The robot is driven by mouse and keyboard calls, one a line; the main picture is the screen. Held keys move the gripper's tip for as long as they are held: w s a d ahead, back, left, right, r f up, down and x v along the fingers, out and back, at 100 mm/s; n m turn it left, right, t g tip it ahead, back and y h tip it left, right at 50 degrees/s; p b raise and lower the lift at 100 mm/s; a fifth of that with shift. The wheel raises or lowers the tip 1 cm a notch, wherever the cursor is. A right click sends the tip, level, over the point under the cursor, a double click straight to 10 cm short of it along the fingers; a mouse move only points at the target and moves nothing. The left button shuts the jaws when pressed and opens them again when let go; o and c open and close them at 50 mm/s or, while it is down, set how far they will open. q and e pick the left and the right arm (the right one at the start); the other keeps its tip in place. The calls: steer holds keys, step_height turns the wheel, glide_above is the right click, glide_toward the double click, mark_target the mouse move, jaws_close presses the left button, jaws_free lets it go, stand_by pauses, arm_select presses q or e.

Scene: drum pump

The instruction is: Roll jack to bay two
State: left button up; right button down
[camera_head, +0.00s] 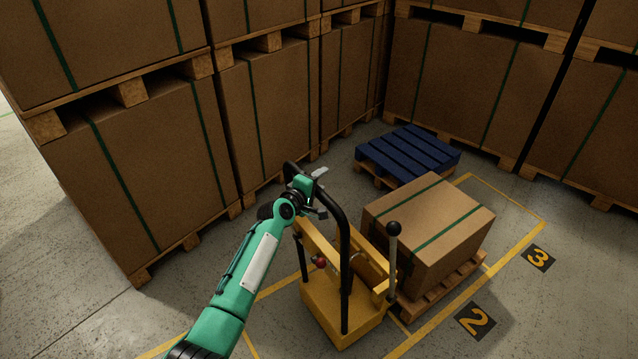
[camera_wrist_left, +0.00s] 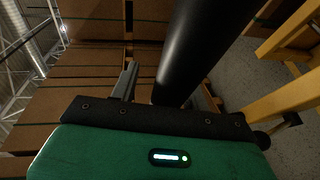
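The yellow jack (camera_head: 335,312) stands left of the floor number 2, with a black hoop handle (camera_head: 345,250), a black-knobbed lever (camera_head: 393,255) and a red button (camera_head: 320,262). A strapped carton (camera_head: 425,225) on a wooden pallet (camera_head: 440,290) sits against the jack's far side; whether forks are under it is hidden. My left gripper (camera_head: 319,193) is at the top of the handle, its fingers apart on either side of the bar. In the left wrist view the handle bar (camera_wrist_left: 205,45) passes close beside one finger (camera_wrist_left: 125,82), with a gap between them. My right gripper is not in view.
Floor plates number 2 (camera_head: 475,321) and number 3 (camera_head: 538,259) lie along yellow bay lines (camera_head: 515,247). A blue pallet (camera_head: 408,153) lies behind the carton. Stacked cartons on pallets wall off the left (camera_head: 150,170) and back (camera_head: 480,85). Floor at lower right is clear.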

arm_select(q)
steer(key=shift+f, duration=0.2)
steer(key=v, duration=1.4)
steer(key=shift+r, duration=0.15)
steer(key=shift+d, duration=0.1)
steer(key=s+a+f+m+g+y, duration=0.1)
steer(key=s+a+f+y, duration=0.1)
steer(key=f, duration=0.9)
steer(key=s+a+f+m+g+y, duration=0.1)
steer(key=s+a+f+g, duration=0.15)
steer(key=f, duration=0.95)
steer(key=s+a+f+m+g+y, duration=0.1)
steer(key=s+a+f+m+y, duration=0.1)
steer(key=s+f, duration=0.65)
steer(key=s+a+f+m+g+y, duration=0.1)
steer(key=s+a+f+g, duration=0.15)
steer(key=s+f, duration=0.6)
steer(key=s+a+f+m+g+y, duration=0.1)
steer(key=s+a+f+m, duration=0.1)
steer(key=s+f, duration=0.5)
steer(key=s+a+f+m+g+y, duration=0.1)
steer(key=s+f, duration=0.6)
steer(key=s, duration=1.2)
steer(key=s+a+f+m+g, duration=0.3)
steer(key=s+a+f+m, duration=0.2)
steer(key=s, duration=0.8)
step_height(320, 180, down, 3)
steer(key=shift+a+f+y, duration=0.1)
steer(key=shift+a+y, duration=0.3)
steer(key=shift+a, duration=0.6)
